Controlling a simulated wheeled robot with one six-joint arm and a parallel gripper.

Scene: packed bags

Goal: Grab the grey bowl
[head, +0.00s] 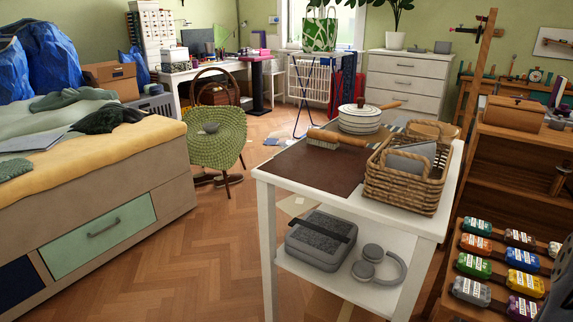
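A small rounded grey object (210,127), which looks like the grey bowl, rests on the green woven seat of a chair (216,150) left of the middle. It is small and far off, so I cannot tell its inside or which way up it is. No gripper can be made out in the head view.
A bed (100,180) is at left, a wooden shelf (515,150) at right. Wooden floor (190,250) is clear between bed and table.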

